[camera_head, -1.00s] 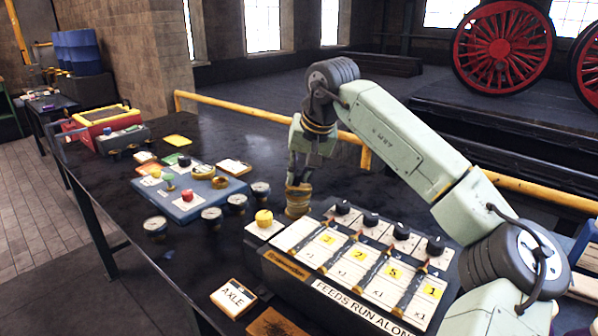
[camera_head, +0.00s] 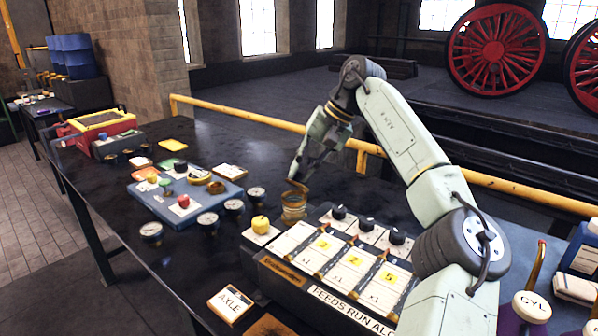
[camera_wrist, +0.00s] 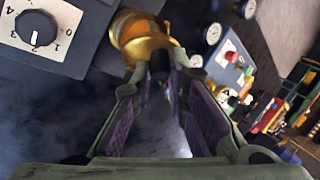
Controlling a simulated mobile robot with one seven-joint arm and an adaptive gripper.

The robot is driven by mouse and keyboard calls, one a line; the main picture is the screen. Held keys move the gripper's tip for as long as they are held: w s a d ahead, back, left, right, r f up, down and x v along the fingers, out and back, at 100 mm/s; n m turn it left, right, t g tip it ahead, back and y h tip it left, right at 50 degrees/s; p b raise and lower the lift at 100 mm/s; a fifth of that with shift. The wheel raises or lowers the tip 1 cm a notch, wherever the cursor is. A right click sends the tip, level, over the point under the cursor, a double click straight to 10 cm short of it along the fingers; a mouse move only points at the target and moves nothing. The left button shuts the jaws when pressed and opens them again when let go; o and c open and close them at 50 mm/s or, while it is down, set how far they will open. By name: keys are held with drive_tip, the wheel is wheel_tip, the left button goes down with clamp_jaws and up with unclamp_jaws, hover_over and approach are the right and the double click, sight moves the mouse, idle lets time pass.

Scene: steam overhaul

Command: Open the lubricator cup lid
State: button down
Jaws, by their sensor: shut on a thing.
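The brass lubricator cup (camera_head: 293,208) stands upright on the dark bench, just behind the numbered feed box. My gripper (camera_head: 299,178) reaches down to its top at a slant. A thin brass piece, seemingly the lid (camera_head: 298,186), shows tilted at the cup's rim by my fingertips. In the wrist view the brass cup and lid area (camera_wrist: 142,38) lies just beyond my fingertips (camera_wrist: 160,72). The fingers are shut on a small dark part there, seemingly the lid's tab. The fingers hide part of the lid, and its exact angle is unclear.
The feed box (camera_head: 345,260) with black knobs and number cards stands close in front of the cup. Several round gauges (camera_head: 208,222) and a blue tray (camera_head: 180,208) lie to the left. A yellow rail (camera_head: 270,122) runs behind.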

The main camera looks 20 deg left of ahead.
drive_tip(key=shift+w+d+g+y, duration=0.3)
drive_tip(key=shift+w+g, duration=0.3)
drive_tip(key=shift+g, duration=0.3)
drive_tip(key=c, duration=1.6)
unclamp_jaws()
drive_tip(key=shift+o, duration=0.2)
